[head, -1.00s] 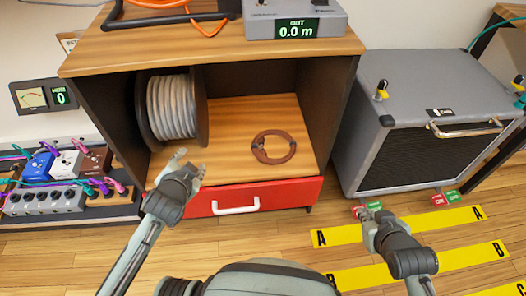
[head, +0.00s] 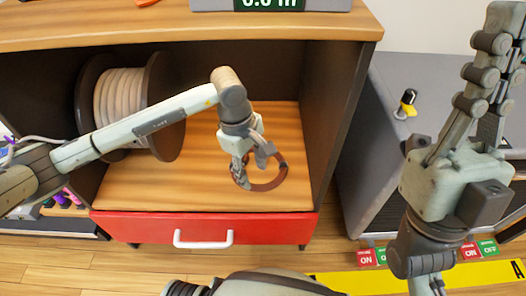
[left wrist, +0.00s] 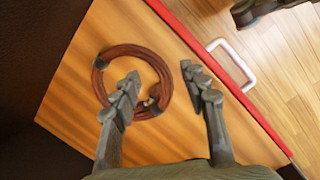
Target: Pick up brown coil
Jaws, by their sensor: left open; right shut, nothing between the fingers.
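The brown coil (head: 268,184) lies flat on the wooden shelf (head: 150,190) inside the open cabinet. My left gripper (head: 250,167) is open just above the coil, reaching in from the left. In the left wrist view the coil (left wrist: 133,52) shows as a ring, with one finger over its ring and the other finger outside it, on the side toward the red drawer. The open left fingers (left wrist: 158,85) hold nothing, and I cannot tell whether they touch the coil. My right gripper (head: 500,50) is raised at the right of the head view, shut and empty, fingers pointing up.
A reel of pale cable (head: 122,100) stands at the left in the cabinet. A red drawer (head: 270,228) with a white handle (head: 203,240) is below the shelf. The cabinet's right wall (head: 335,110) bounds the shelf.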

